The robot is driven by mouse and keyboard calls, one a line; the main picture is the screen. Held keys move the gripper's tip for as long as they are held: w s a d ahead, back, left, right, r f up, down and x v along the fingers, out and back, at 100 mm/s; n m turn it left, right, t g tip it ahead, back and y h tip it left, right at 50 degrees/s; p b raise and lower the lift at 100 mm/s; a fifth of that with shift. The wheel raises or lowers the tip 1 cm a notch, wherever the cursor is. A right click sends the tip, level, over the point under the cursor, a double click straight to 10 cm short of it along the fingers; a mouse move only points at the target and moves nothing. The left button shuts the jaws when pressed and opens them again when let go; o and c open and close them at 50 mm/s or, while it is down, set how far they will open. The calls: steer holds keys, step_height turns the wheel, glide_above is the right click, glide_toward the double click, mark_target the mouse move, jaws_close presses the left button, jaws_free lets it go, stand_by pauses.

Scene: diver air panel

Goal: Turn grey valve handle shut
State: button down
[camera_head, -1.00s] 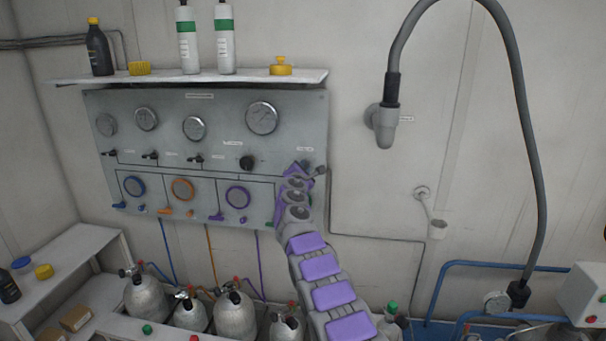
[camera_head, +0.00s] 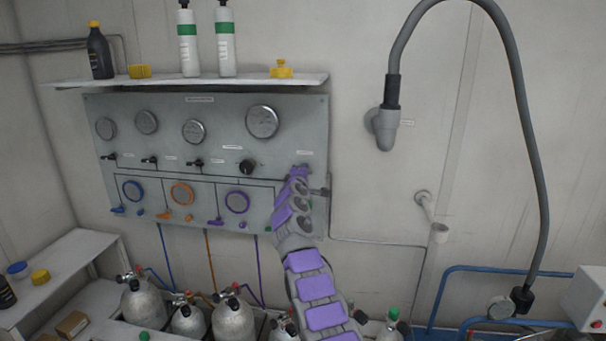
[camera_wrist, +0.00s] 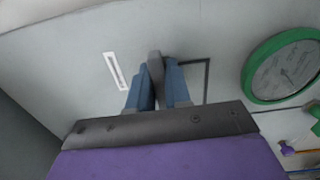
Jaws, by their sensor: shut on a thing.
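My gripper (camera_head: 301,172) is at the right end of the grey air panel (camera_head: 222,165), and my arm covers part of the panel there. In the wrist view my blue fingers (camera_wrist: 158,85) are closed on both sides of the grey valve handle (camera_wrist: 156,66). The handle's upper end shows between and just above the fingertips. Its lower part and the valve body are hidden. In the head view the handle cannot be made out clearly behind my gripper.
A green-rimmed gauge (camera_wrist: 284,72) is right of my fingers in the wrist view. A white label (camera_wrist: 115,71) is to their left. A shelf with bottles (camera_head: 205,81) is above the panel. Gas cylinders (camera_head: 232,320) stand below. A grey hose (camera_head: 522,120) hangs at right.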

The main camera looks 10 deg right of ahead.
stand_by(0.6)
steer(key=c, duration=1.1)
jaws_free()
steer(key=shift+f, duration=0.1)
steer(key=shift+c, duration=0.2)
steer(key=shift+b, duration=0.3)
steer(key=b+v, duration=0.9)
steer(key=v, duration=0.8)
steer(key=shift+s+a, duration=0.1)
steer(key=shift+a, duration=0.1)
